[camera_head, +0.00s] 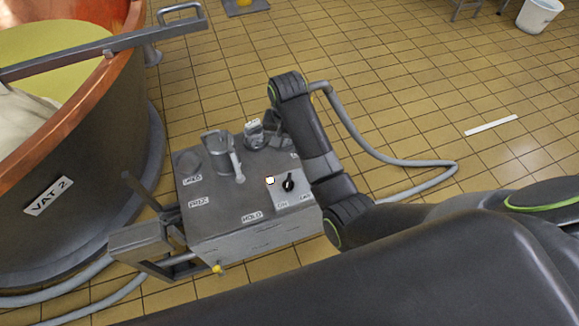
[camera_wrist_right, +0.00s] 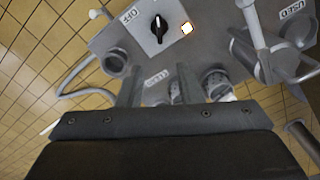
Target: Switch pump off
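The pump (camera_head: 222,215) is a grey metal box on the floor beside the copper vat. Its black rotary switch (camera_head: 288,183) sits on a light plate on top, with small labels at the plate's edge. A small lamp (camera_head: 270,180) glows next to the plate. In the right wrist view the switch (camera_wrist_right: 157,28) lies ahead of the fingers, near an OFF label (camera_wrist_right: 130,17); the lamp (camera_wrist_right: 187,28) is lit there too. My right gripper (camera_wrist_right: 159,68) has its two fingers apart, empty, and not touching the switch. My left gripper is not in view.
The copper vat (camera_head: 50,195), labelled VAT 2, stands at the left. Pipe fittings (camera_head: 222,155) rise from the pump's top. A grey hose (camera_head: 375,145) curves over the tiled floor behind my right arm. A white bucket (camera_head: 540,14) stands far right. The floor right of the hose is mostly clear.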

